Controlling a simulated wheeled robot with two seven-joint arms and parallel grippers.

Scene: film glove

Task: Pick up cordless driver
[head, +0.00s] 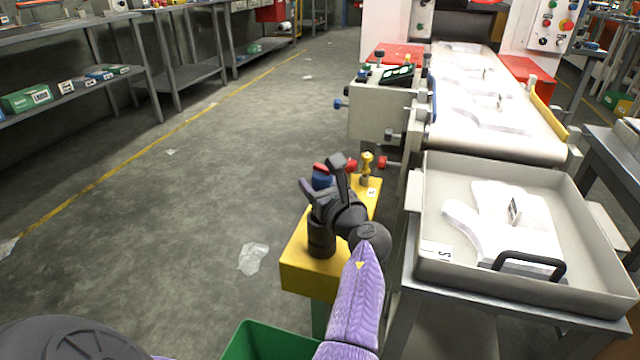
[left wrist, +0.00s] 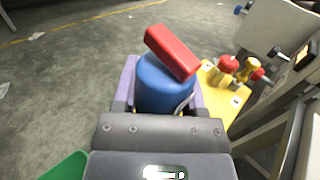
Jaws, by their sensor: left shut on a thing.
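The cordless driver (head: 322,180), as I take it, is a blue rounded body with a red block across one end. In the head view it shows only partly, behind the dark fingers of my left gripper (head: 326,186), over the yellow stand (head: 300,277). In the left wrist view, the driver's blue body (left wrist: 163,88) sits between the purple-sided fingers of my left gripper (left wrist: 155,95), with the red block tilted above it. The gripper is shut on it. I cannot tell whether the driver touches the stand. My right gripper is not in view.
A yellow fitting (head: 366,164) and a red-topped one (left wrist: 228,64) stand on the stand's far end. A grey tray (head: 430,215) with white glove shapes is at right, before a conveyor (head: 535,145). A green bin (head: 262,342) is below. Floor at left is mostly clear.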

